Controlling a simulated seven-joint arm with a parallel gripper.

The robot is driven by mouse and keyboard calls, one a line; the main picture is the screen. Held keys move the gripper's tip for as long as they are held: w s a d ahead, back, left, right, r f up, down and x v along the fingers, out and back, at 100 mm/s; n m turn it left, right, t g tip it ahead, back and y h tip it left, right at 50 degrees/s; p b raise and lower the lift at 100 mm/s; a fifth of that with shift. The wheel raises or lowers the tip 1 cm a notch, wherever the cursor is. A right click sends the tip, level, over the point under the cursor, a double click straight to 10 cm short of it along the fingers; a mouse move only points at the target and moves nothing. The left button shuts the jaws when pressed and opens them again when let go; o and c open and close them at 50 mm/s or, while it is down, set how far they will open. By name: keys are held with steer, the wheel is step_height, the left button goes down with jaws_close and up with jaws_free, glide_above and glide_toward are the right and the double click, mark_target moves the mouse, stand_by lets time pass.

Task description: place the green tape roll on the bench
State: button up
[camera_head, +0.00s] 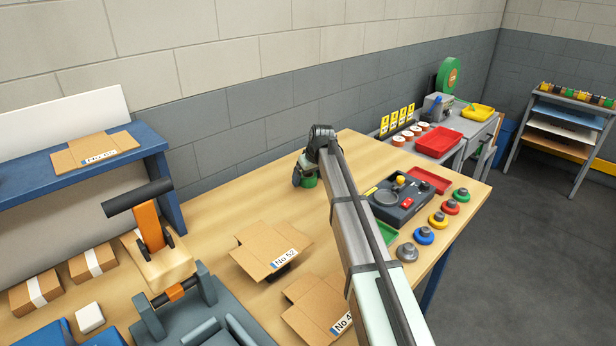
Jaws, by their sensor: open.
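A small green roll (309,182), which looks like the green tape roll, is at the wooden bench (230,205), right below the end of my arm. My gripper (300,178) points down at it, and its dark body covers the left and upper parts of the roll. The gripper is open. I cannot tell whether the fingers are around the roll or beside it, or whether they touch it. The roll appears to rest on the bench top, but its underside is hard to make out.
A control box (400,199) and several coloured knobs stand right of my arm. Flattened cartons (270,248) lie in front, left of it. An orange and grey device (152,226) stands at the left. A large green disc (448,75) stands on the far bench. Bare bench lies left of my gripper.

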steer(key=shift+r, duration=0.15)
steer(key=v, duration=1.2)
